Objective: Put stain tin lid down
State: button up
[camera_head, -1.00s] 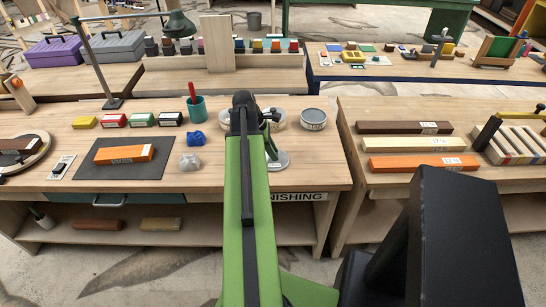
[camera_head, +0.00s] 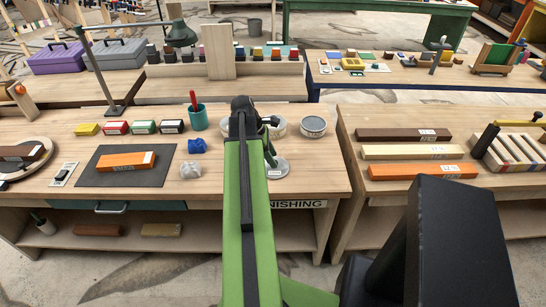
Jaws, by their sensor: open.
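A round grey lid (camera_head: 281,170) with a small pale label lies on the bench top, just right of my green arm. It appears flat; its left part is hidden by the arm. My gripper (camera_head: 268,152) is open, mostly hidden behind the arm, with a dark finger showing at the lid's far edge. Whether it touches the lid I cannot tell. A round tin (camera_head: 313,127) stands to the right behind the lid. Another round tin (camera_head: 278,127) is partly hidden behind my wrist.
A teal cup (camera_head: 197,117), a blue lump (camera_head: 197,146) and a grey lump (camera_head: 190,169) stand left of the arm. A dark mat (camera_head: 95,175) bears an orange block (camera_head: 126,161). Bench top right of the lid is clear up to the gap before the right bench (camera_head: 365,150).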

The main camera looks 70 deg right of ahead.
jog(key=p+v, duration=0.8)
jog(key=v, duration=0.2)
jog(key=shift+r+p, duration=0.3)
jog(key=shift+p, duration=0.05)
jog(key=shift+w, duration=0.1)
jog(key=w+a+f+m+t, duration=0.2)
jog(key=w+a+t, duration=0.1)
jog(key=w+a, duration=2.1)
jog(key=w+a+m, duration=0.1)
jog(key=w+a, duration=0.2)
jog(key=a, duration=1.3)
jog(key=w+a+m+t+y, duration=0.1)
jog(key=w+a, duration=0.2)
jog(key=a, duration=1.2)
jog(key=shift+w+a+y, duration=0.2)
jog(key=shift+a+y, duration=0.1)
jog(key=shift+a, duration=0.05)
